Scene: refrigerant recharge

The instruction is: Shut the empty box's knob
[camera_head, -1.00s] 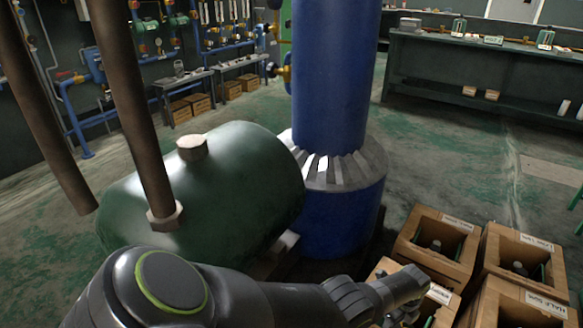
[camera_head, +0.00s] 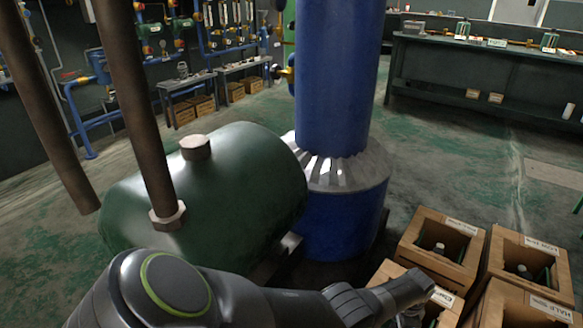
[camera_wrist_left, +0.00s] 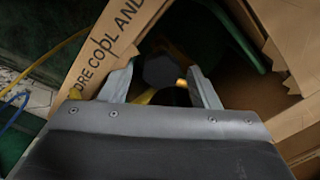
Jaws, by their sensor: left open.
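In the left wrist view my left gripper (camera_wrist_left: 161,72) is open, its two fingers pointing into a cardboard box (camera_wrist_left: 88,72) printed "ORE COOL AND". A dark, many-sided knob (camera_wrist_left: 160,70) lies between the fingertips, with gaps on both sides; I cannot tell its depth from them. A small brass-coloured part shows at its right. That box's label (camera_head: 443,297) is too small to read with certainty. My right gripper is not in view.
More open boxes (camera_head: 440,242) with bottles stand close by on the right; one label begins "HALF" (camera_head: 550,306). A green tank (camera_head: 235,190) and a blue column (camera_head: 335,110) stand left of them. Open floor lies behind, before a dark bench (camera_head: 480,75).

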